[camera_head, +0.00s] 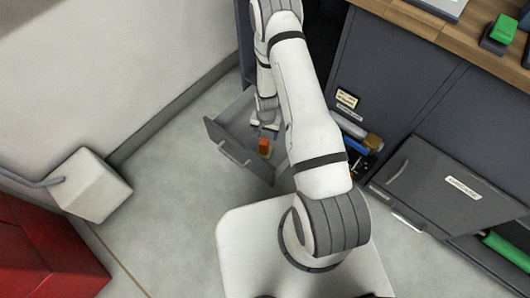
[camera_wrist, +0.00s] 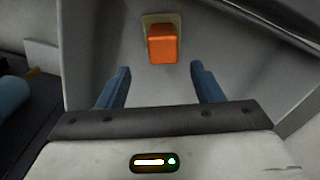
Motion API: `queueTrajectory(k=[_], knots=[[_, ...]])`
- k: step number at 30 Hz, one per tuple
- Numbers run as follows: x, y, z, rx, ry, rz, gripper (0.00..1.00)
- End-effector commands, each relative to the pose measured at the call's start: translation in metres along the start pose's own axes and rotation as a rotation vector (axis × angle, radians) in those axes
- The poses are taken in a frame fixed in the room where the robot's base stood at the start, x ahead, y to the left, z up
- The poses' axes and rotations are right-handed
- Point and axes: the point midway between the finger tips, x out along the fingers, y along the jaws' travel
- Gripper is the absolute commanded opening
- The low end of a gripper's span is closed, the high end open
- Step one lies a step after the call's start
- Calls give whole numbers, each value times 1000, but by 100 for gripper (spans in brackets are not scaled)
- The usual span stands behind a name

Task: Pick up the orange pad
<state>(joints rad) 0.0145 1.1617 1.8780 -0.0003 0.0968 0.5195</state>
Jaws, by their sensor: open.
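The orange pad (camera_wrist: 162,45) is a small orange block on a beige base. It lies on the grey floor of an open drawer (camera_head: 232,154). In the head view the pad (camera_head: 264,146) shows near the drawer's front, to the right of the handle. My gripper (camera_wrist: 160,82) is open, with its two blue fingers apart and nothing between them. In the wrist view the pad is ahead of the fingertips, roughly centred between them. In the head view my gripper (camera_head: 264,125) is over the drawer, just behind the pad, and partly hard to make out.
Dark grey cabinets (camera_head: 400,90) with a wooden top (camera_head: 470,45) stand on the right. An open compartment there holds a blue roll (camera_head: 355,145) and other items. A white box (camera_head: 92,185) and a red cabinet (camera_head: 45,250) stand left.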

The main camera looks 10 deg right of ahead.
Motion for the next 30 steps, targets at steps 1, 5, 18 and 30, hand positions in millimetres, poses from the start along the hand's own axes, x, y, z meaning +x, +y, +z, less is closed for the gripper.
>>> queueTrajectory(k=[1, 5, 18, 30], knots=[[14, 2, 2, 6, -3, 2, 60], [31, 3, 4, 14, -4, 3, 60], [80, -4, 9, 13, -5, 3, 60], [100, -4, 9, 15, -4, 3, 60]])
